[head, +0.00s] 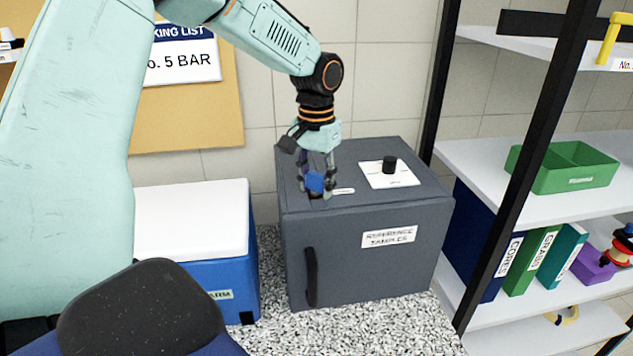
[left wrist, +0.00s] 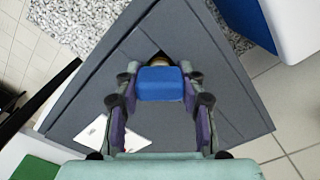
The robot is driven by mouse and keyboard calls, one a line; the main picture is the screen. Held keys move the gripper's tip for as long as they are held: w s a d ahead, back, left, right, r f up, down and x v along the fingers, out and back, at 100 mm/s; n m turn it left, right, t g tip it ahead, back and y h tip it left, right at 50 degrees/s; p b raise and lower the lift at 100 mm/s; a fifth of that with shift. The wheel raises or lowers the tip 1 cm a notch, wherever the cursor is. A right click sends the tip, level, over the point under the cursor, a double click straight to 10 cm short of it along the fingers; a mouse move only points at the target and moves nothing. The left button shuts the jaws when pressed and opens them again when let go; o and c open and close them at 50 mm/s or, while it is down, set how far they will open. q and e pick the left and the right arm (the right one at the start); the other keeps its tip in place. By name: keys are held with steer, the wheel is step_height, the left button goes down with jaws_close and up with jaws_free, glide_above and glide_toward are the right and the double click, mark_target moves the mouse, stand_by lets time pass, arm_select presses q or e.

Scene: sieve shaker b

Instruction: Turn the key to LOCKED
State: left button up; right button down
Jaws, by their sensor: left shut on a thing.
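A dark grey cabinet (head: 345,251) labelled "REFERENCE SAMPLES" stands in the middle of the head view, with a black handle on its front. The key has a blue head (head: 314,182) and stands at the top of the cabinet near its front left. My left gripper (head: 317,190) points down and is shut on the blue key head. In the left wrist view the blue key head (left wrist: 160,83) sits between both fingers, with a brass-coloured part just beyond it. The key's shaft and any lock marking are mostly hidden. My right gripper is not in view.
A white plate with a black knob (head: 389,164) lies on the cabinet top, right of my gripper. A blue cool box with a white lid (head: 190,220) stands left of the cabinet. A shelf with a green tray (head: 575,168) and several binders stands at the right.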

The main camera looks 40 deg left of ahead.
arm_select(q)
steer(key=m, duration=0.9)
steer(key=shift+m, duration=1.9)
steer(key=o, duration=1.2)
steer(key=shift+r, duration=0.15)
